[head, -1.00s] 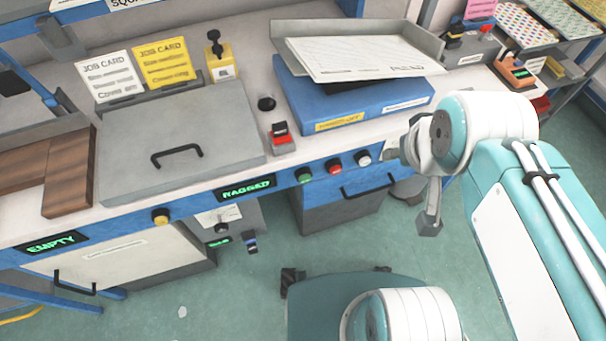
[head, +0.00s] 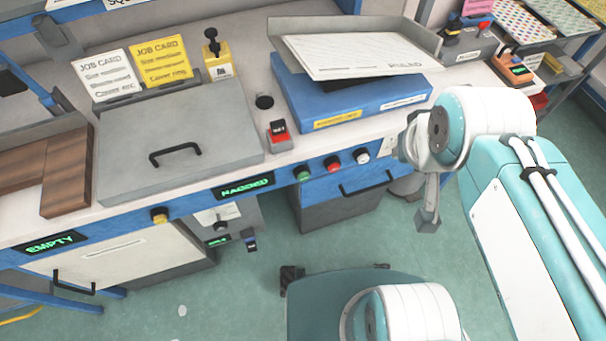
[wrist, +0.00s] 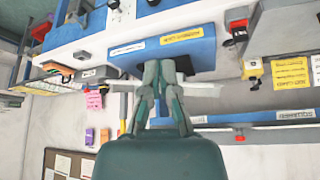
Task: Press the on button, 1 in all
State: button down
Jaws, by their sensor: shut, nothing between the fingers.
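A row of green (head: 303,174), red (head: 333,164) and white (head: 362,157) buttons sits on the blue front edge of the bench in the head view. A yellow knob-like button (head: 160,216) is further left on that edge. No readable label shows which one is the on button. My gripper (wrist: 160,70) is shut and empty in the wrist view, apart from the buttons. In the head view my arm is right of the row; its fingertips cannot be made out.
A blue box (head: 345,104) with a papered tray (head: 435,42) stands behind the buttons. A small red-topped device (head: 280,137) and a grey lidded case (head: 178,130) are left of it. A handle (head: 367,185) juts out below the buttons. Open floor lies in front.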

aim_at(302, 177)
jog(key=j, duration=0.55)
jog(key=k+j, duration=0.15)
jog(key=j, duration=0.35)
jog(key=j+z, duration=0.1)
jog(key=j, duration=0.45)
jog(key=k+j, duration=0.15)
jog(key=j, duration=0.4)
